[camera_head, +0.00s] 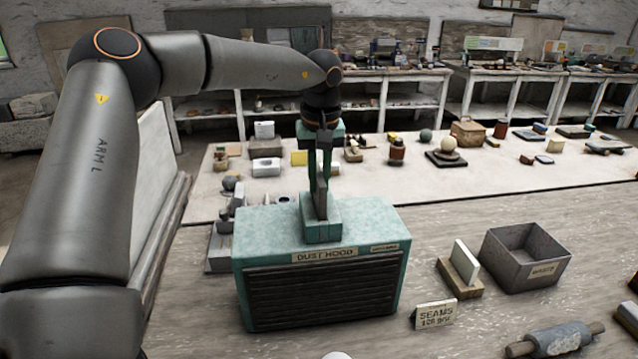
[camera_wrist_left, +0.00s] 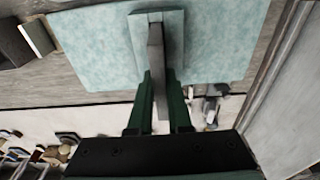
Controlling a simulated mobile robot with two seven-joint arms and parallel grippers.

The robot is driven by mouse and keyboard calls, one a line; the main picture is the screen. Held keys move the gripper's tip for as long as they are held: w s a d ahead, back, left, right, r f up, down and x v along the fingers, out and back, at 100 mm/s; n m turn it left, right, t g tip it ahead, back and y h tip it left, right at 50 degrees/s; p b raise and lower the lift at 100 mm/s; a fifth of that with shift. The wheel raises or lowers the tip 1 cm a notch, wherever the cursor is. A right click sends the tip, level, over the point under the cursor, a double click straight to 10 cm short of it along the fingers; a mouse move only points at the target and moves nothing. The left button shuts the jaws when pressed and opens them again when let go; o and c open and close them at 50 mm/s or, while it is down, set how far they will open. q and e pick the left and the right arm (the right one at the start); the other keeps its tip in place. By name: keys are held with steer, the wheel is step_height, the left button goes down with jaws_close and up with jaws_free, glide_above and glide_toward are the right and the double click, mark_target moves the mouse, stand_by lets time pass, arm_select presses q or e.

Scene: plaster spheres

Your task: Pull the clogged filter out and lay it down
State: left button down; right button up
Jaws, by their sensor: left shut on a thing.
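The teal dust hood (camera_head: 290,226) stands on the bench in the head view, with a dark slatted front (camera_head: 322,292). A smaller teal block with an upright grey tab (camera_head: 321,204) stands on its top; this looks like the filter's handle end. My left gripper (camera_head: 319,188) reaches down from above, its green fingers shut on the grey tab. In the left wrist view, the tab (camera_wrist_left: 156,48) runs between the fingers, above the pale teal block (camera_wrist_left: 175,22). Any part of the filter inside the hood is hidden. My right gripper is not in view.
A grey open bin (camera_head: 498,262) with a label stands at the right. A roller (camera_head: 555,340) lies front right. Many small items stand on the pale area behind.

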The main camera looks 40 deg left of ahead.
arm_select(q)
steer(key=shift+r, duration=2.85)
steer(key=shift+a, duration=0.1)
